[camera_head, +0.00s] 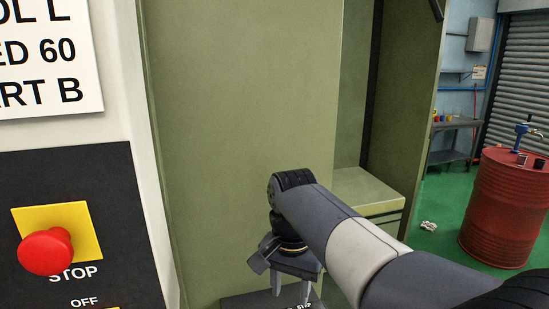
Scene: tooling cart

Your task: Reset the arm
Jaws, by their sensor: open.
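My arm reaches in from the lower right of the head view. My gripper (290,288) hangs from its end, pointing down near the bottom centre, with its two fingers apart. I see nothing between the fingers. The gripper is in front of the green cabinet panel (240,130), and the lower ends of its fingers come close to the bottom edge of the view. A dark surface with partly hidden lettering (240,302) shows beneath and behind it.
A white machine face stands at the left, with a red stop button (46,251) on a yellow plate and a printed sign (45,55). A green cabinet shelf (368,190) lies behind my arm. A red drum (505,208) stands at the right on green floor, with crumpled litter (428,226) nearby.

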